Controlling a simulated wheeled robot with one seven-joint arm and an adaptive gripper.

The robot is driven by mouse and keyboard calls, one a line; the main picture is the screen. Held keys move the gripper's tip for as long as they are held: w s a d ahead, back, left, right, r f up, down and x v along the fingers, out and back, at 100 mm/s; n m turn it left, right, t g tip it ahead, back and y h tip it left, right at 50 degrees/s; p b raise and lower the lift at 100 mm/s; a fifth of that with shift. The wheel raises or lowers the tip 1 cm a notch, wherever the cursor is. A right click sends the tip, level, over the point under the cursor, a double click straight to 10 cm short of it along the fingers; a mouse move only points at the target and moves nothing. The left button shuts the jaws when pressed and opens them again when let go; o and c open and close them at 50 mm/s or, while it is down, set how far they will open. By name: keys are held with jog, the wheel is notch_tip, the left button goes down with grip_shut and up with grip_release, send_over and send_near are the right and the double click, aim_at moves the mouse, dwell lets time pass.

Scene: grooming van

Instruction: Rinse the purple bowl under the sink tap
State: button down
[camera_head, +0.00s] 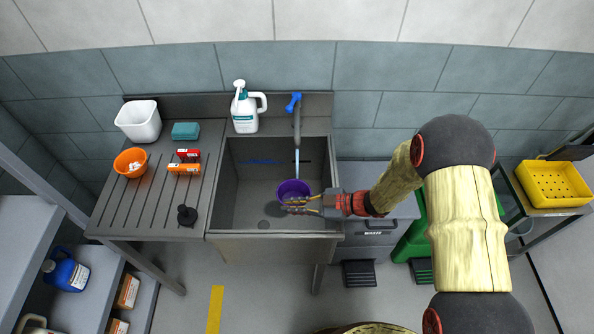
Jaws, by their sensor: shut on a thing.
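The purple bowl (291,187) is over the grey sink basin (245,200), below the tap (296,120) with its blue handle. A pale blue stream of water (297,162) comes down from the spout towards the bowl. My gripper (300,204) reaches in from the right and is shut on the near side of the bowl. The fingers cover part of its front rim and wall. The bowl looks roughly upright, with its opening facing up. Its height above the basin floor is hard to tell.
A white jug (245,112) stands behind the basin. The left drainboard (150,205) holds a white tub (140,122), an orange bowl (131,161), a teal sponge (185,131), small boxes (185,168) and a black item (187,215). A yellow crate (553,185) stands at right.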

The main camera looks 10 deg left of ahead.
notch_tip(320, 180, up, 10)
jog(key=p, duration=0.8)
jog(key=shift+r+p, duration=0.2)
jog(key=shift+p, duration=0.15)
jog(key=shift+w, duration=0.15)
dwell(0.7)
